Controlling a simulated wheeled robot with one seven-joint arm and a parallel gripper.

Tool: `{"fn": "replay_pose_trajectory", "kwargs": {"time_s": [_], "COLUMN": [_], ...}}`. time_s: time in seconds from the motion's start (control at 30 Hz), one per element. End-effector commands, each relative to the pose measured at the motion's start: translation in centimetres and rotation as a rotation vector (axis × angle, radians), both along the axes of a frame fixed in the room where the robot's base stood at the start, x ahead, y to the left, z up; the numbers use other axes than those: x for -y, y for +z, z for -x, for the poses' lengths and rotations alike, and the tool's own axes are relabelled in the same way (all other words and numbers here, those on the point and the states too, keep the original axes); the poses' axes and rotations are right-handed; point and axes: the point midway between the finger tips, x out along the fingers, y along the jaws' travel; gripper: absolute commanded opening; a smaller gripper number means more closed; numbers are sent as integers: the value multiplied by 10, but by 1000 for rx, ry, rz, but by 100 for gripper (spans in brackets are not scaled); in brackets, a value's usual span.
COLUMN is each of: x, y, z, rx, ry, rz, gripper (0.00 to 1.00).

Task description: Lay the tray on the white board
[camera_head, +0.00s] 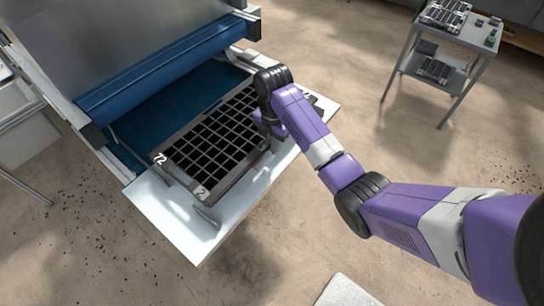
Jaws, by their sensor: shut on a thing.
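The tray (193,166) is dark, with a grid of square cells and a grey rim marked "72" at its left corner. It lies over the white board (190,226), at the mouth of the seeder, with its far edge towards the blue belt. I cannot tell whether it rests flat on the board or hangs slightly above it. My gripper (268,122) is at the right side of the tray and is shut on its edge. My arm's wrist hides the tray's far right corner, and the fingertips are mostly hidden.
The seeder's blue roller (165,75) and blue belt (175,105) lie just behind the tray. A metal guide (207,214) stands at the tray's near edge. A trolley (455,42) with more trays stands at the upper right. The floor between is mostly clear.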

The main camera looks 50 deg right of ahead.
Motion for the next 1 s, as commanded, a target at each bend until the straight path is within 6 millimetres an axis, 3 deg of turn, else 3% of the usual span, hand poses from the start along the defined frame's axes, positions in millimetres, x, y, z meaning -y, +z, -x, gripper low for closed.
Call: {"fn": "replay_pose_trajectory", "kwargs": {"time_s": [0.5,0.9,0.93,1.0], "x": [0,0,0,0], "y": [-53,-58,-57,-57], "z": [0,0,0,0], "rx": [0,1,1,1], "ry": [0,0,0,0], "rz": [1,1,1,1], "gripper": [0,0,13,27]}}
